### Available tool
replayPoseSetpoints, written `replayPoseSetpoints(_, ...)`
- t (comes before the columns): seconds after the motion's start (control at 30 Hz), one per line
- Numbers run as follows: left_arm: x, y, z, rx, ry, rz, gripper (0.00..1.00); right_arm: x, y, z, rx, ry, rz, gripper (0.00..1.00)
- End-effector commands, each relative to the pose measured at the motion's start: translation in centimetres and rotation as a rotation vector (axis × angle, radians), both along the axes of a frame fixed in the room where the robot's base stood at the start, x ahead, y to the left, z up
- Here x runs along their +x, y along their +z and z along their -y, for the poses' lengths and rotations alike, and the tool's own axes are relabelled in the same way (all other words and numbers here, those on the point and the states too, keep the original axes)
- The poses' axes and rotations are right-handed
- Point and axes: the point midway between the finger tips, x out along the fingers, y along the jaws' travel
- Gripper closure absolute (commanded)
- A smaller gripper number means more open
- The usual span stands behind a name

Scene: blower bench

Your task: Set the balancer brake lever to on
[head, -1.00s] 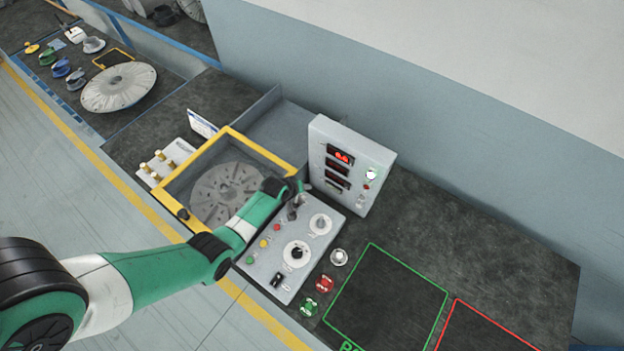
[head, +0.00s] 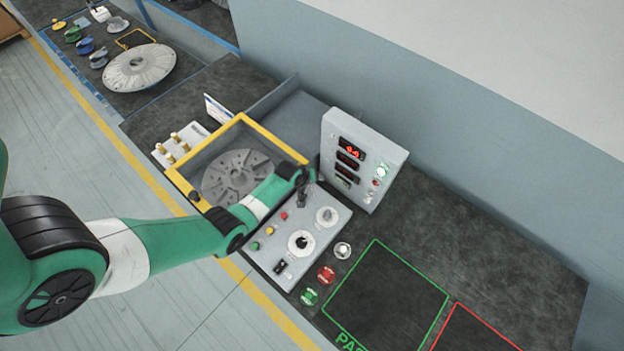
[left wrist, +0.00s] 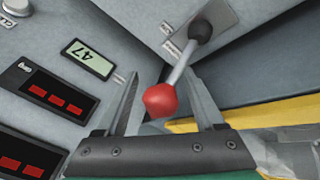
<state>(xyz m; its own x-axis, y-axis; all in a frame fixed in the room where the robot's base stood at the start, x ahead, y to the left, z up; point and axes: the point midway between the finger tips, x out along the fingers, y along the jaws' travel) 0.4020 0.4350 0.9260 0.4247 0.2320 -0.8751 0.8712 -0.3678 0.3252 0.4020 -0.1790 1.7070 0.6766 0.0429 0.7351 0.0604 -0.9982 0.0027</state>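The balancer brake lever shows in the left wrist view as a grey rod with a red ball knob (left wrist: 161,100), rising from a dark pivot on a small grey plate (left wrist: 207,25) with labels too small to read. My left gripper (left wrist: 163,82) is open, with the red knob in the gap between its fingers in the picture. I see no finger touching it. In the head view my left gripper (head: 304,193) is over the far end of the grey control panel (head: 268,262), beside the upright display box (head: 358,160). The lever is not clear there. My right gripper is not in view.
The yellow-framed balancer enclosure (head: 182,186) with a slotted disc (head: 235,178) lies left of the gripper. The display box stands close on the right. Red (head: 326,275) and green (head: 309,297) buttons sit near the panel. The green-outlined mat area (head: 385,295) is empty.

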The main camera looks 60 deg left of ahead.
Motion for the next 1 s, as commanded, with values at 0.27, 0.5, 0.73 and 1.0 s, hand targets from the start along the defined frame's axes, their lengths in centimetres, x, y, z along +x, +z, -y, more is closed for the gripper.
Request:
replayPoseSetpoints(0.27, -0.4, 1.2, 0.2, 0.001, 0.0, 0.001, 0.3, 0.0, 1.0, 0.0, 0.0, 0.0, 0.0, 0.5)
replayPoseSetpoints(0.5, -2.7, 6.7, 1.5, 0.001, 0.0, 0.001, 0.3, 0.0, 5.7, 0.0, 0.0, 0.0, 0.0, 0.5)
replayPoseSetpoints(0.73, -4.4, 9.8, 2.4, 0.0, 0.0, 0.0, 0.3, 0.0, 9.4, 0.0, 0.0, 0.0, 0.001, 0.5)
replayPoseSetpoints(1.0, -4.9, 10.2, 2.7, 0.0, 0.0, 0.0, 0.3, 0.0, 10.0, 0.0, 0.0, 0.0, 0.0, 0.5)
